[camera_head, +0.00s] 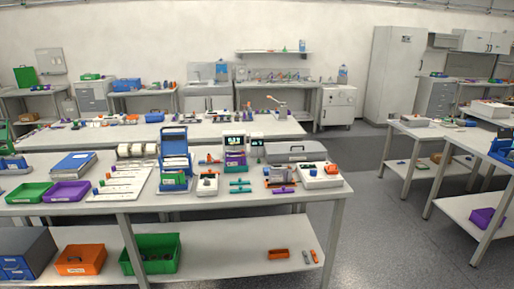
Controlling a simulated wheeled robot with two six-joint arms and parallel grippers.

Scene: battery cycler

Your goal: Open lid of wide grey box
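A wide grey box (295,151) lies at the back right of the near table (225,208). Its top looks flat and shut, with a dark handle or latch at its front, though it is too small to be sure. Small coloured parts and a white device lie just in front of it. Neither of my grippers is in view.
On the near table are an orange-topped white device (320,177), display instruments (235,150), a blue case (175,155), a green tray (28,193) and a purple tray (68,191). Bins stand on the lower shelf. Grey floor (400,240) is clear to the right.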

